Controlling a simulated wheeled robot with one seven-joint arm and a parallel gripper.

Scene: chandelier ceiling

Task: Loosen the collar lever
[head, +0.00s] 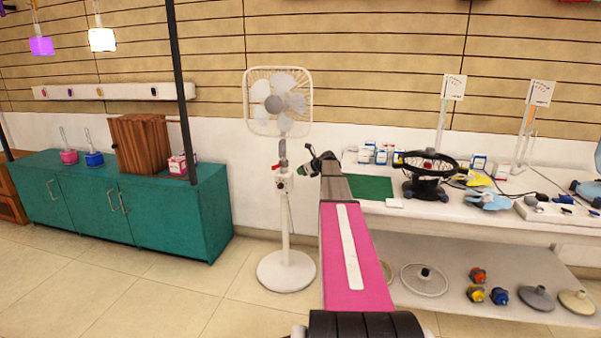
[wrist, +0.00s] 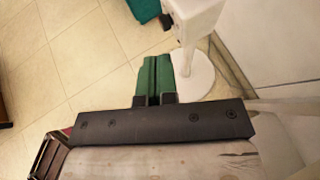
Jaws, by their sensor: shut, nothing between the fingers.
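A white pedestal fan (head: 287,215) stands upright by the wall, with a caged head on top of its column. A small red lever (head: 281,163) shows at the collar on the column, below the head. My gripper (head: 304,170) is just right of the column at about collar height. In the wrist view, my gripper's green fingers (wrist: 155,62) are together with nothing between them. The white housing of the fan's column (wrist: 192,18) is just beyond and right of the tips, with the round base below. The lever cannot be made out in the wrist view.
A white workbench (head: 470,222) with fan parts and boxes stands to the right, with more parts on its lower shelf. A teal cabinet (head: 150,215) stands to the left, beside a dark post (head: 180,90). The tiled floor left of the fan is clear.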

